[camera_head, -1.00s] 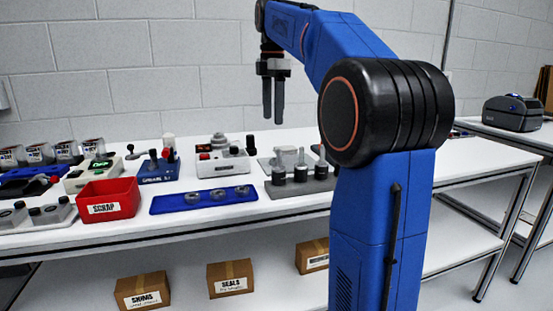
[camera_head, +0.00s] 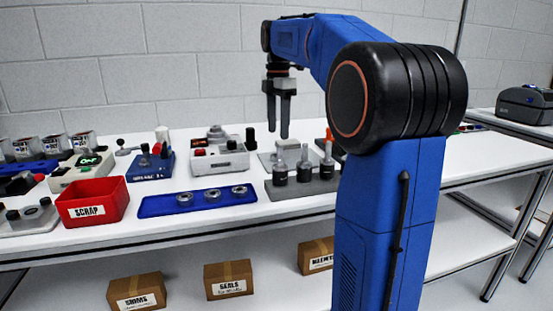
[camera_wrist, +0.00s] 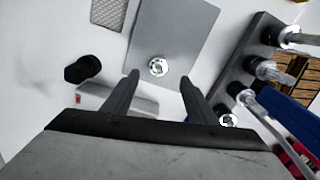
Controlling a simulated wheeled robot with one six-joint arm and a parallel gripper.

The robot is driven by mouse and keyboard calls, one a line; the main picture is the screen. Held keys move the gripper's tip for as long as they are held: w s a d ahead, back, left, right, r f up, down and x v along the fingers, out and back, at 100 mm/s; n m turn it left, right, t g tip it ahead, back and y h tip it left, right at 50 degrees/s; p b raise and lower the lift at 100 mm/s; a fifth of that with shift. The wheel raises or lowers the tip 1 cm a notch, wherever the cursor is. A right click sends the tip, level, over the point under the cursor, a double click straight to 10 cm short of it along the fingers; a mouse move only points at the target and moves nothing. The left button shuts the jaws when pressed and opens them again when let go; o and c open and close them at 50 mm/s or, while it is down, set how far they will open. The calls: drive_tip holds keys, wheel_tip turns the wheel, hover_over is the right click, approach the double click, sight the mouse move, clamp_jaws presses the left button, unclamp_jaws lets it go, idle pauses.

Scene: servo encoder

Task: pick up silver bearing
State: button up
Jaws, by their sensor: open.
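Several silver ring-shaped bearings lie in a row on a blue tray (camera_head: 150,209) in the head view: a right one (camera_head: 239,191), a middle one (camera_head: 212,196) and a left one (camera_head: 184,199). My gripper (camera_head: 278,136) hangs fingers down, open and empty, above the bench, right of and behind the tray. In the wrist view my gripper (camera_wrist: 158,77) has its fingers apart over a grey plate (camera_wrist: 172,30). A small round silver thing (camera_wrist: 158,67) on that plate shows between the fingertips; I cannot tell what it is.
Bottles with dark bases (camera_head: 304,168) stand on a dark grey rack (camera_head: 290,190) near my gripper, right of the tray. A grey device (camera_head: 219,161) stands behind the tray. A red SCRAP bin (camera_head: 92,203) stands left of it. White bench shows between them.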

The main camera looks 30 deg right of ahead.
drive_tip(key=shift+w+a+f, duration=0.1)
drive_tip(key=shift+f, duration=1.95)
drive_tip(key=shift+w+a+f, duration=0.1)
drive_tip(key=shift+f, duration=1.9)
drive_tip(key=c, duration=1.2)
